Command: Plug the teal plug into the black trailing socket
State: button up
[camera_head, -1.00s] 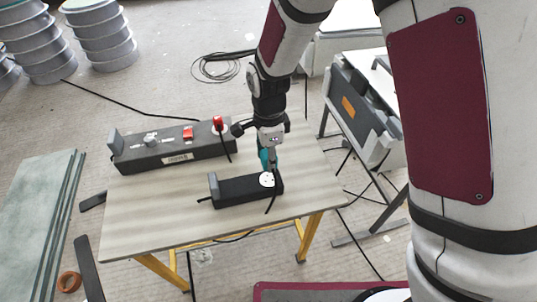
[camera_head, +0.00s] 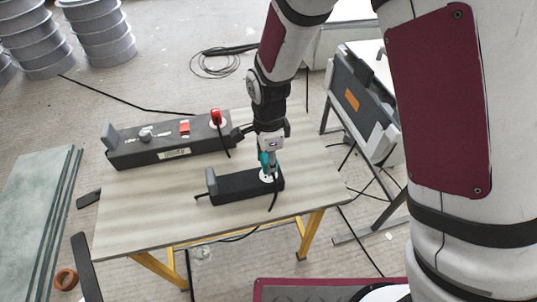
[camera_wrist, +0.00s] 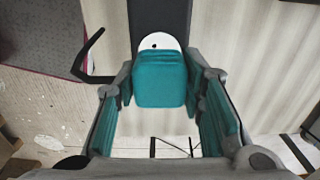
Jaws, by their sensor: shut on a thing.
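The black trailing socket (camera_head: 235,187) lies on the table, with a round white socket face (camera_head: 267,177) at its right end. In the wrist view, the black body (camera_wrist: 160,20) runs up from the white face (camera_wrist: 155,42). My gripper (camera_head: 268,163) is over that face, pointing down. It is shut on the teal plug (camera_wrist: 160,80), which sits between the two fingers. The plug overlaps the white face in the wrist view and hides much of it. The pins are hidden, so I cannot tell whether they are in the holes.
A larger dark unit (camera_head: 170,147) with a red switch and a red plug (camera_head: 216,117) stands behind on the wooden table (camera_head: 160,215). A dark cable hangs down in front of the black socket. A grey case (camera_head: 365,100) stands to the right. The table's front left is clear.

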jog(key=shift+f+b, duration=0.5)
jog(key=shift+f, duration=0.5)
jog(key=shift+r+p, duration=0.1)
jog(key=shift+p, duration=0.4)
dwell(1.3)
jog(key=shift+f+b, duration=0.3)
jog(key=shift+f, duration=0.35)
dwell(0.4)
jog(key=o, duration=1.1)
jog(key=shift+o, duration=0.2)
notch_tip(320, 180, up, 11)
jog(key=shift+r, duration=0.5)
